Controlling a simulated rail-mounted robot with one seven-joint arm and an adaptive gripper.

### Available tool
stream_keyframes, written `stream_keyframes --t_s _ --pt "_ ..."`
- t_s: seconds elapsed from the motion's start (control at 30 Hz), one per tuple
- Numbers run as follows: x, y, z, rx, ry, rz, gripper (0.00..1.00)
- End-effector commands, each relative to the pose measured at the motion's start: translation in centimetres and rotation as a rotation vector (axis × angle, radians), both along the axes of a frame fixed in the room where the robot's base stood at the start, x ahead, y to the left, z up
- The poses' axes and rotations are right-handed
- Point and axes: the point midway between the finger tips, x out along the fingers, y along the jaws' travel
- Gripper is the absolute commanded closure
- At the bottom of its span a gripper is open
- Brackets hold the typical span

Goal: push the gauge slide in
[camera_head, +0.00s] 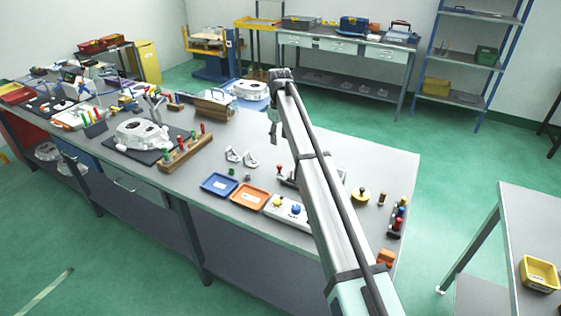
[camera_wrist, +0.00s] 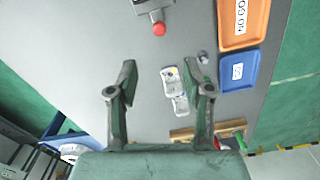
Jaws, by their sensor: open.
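A grey gauge body with a slide ending in a red knob (camera_wrist: 159,29) shows at the top of the wrist view, partly cut off by the frame edge. In the head view a red knob (camera_head: 280,168) stands beside my arm, which hides part of the gauge. How far the slide is in or out I cannot tell. My gripper (camera_wrist: 160,75) has its two fingers wide apart with nothing between them. The knob lies beyond the fingertips, apart from them. In the head view my gripper (camera_head: 274,138) hangs above the bench, behind the gauge.
Two small light castings (camera_wrist: 174,90) lie on the bench (camera_wrist: 190,25). A blue tray (camera_head: 220,184), an orange tray (camera_head: 249,197) and a white box with buttons (camera_head: 288,211) line the front edge. A wooden rack (camera_head: 186,153) with coloured handles stands left. Bare bench surrounds the knob.

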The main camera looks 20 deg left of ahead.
Motion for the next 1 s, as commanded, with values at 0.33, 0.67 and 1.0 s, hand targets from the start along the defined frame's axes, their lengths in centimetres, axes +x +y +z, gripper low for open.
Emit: stream_keyframes --t_s 0.33,0.67,1.0 --pt "-0.1 -0.1 -6.8 -0.001 0.002 -0.001 0.50" --pt "0.0 -0.1 -11.7 0.000 -0.001 -0.001 0.50" --pt "0.0 -0.1 -12.9 0.001 -0.001 -0.001 0.50"
